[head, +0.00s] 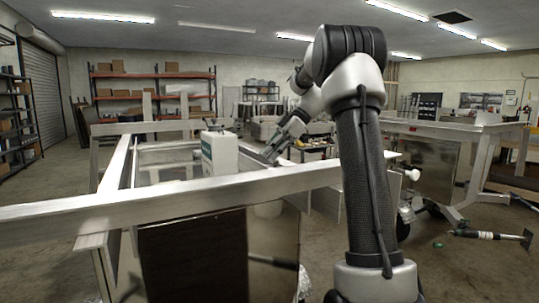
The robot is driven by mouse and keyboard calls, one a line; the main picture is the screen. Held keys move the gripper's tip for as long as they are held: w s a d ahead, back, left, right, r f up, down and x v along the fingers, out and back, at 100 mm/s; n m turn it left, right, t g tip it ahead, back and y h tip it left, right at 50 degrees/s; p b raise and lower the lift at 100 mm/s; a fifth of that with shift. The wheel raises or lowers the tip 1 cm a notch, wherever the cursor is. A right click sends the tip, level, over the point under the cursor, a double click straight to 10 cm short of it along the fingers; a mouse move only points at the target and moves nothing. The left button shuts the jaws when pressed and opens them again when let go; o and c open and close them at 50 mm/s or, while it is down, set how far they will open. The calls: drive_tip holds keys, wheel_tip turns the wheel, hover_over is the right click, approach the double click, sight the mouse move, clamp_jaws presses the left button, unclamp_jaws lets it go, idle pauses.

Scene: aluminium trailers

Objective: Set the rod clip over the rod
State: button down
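My arm reaches over the aluminium trailer frame (190,192). My gripper (271,154) is small and far off, angled down and to the left, behind the near top rail and right of a white container. I cannot tell if its fingers are open or shut, or if they hold anything. I cannot make out the rod clip or the rod. They may be hidden behind the rail or too small to see.
A white container (220,153) stands inside the trailer, just left of my gripper. The near rail runs across in front of it. A second trailer (431,133) stands at the right. A tool (490,235) and a small green object (438,245) lie on the floor.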

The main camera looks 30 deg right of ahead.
drive_tip(key=shift+d, duration=0.15)
drive_tip(key=v, duration=1.1)
drive_tip(key=shift+d+r, duration=0.25)
drive_tip(key=shift+r, duration=0.05)
drive_tip(key=shift+s, duration=0.1)
